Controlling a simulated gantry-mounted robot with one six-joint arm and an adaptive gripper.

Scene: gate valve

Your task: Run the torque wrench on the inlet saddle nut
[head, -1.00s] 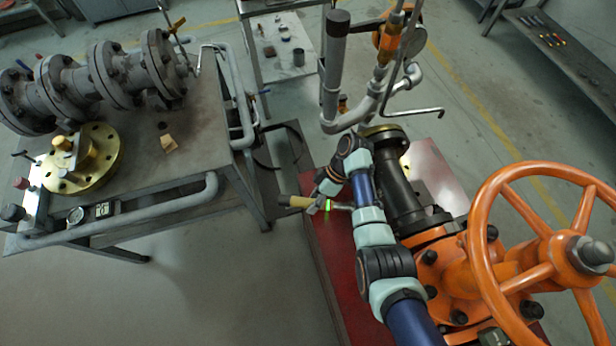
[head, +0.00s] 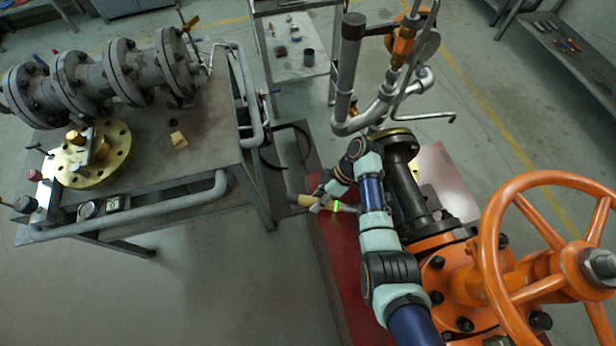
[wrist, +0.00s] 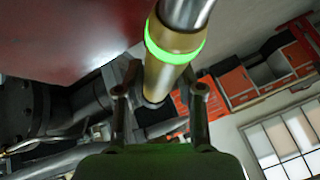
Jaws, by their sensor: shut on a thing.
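My gripper (head: 322,204) is shut on a tool with a tan-yellow handle (head: 301,199), a bright green ring and a silver shaft; it looks like the torque wrench. In the wrist view the brass-coloured handle (wrist: 165,75) runs between my two fingers (wrist: 160,95), with the green ring above them and the silver shaft (wrist: 188,12) leaving the top edge. In the head view the tool lies roughly level over the red base's left edge, shaft toward the dark pipe (head: 408,185). My arm covers part of that pipe. I cannot make out the saddle nut or the tool's working end.
The orange valve with its large handwheel (head: 490,260) stands at the right. Upright grey pipework (head: 347,75) rises behind the dark pipe. A steel workbench (head: 205,155) with flanged pipe and a brass flange (head: 115,150) is at left.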

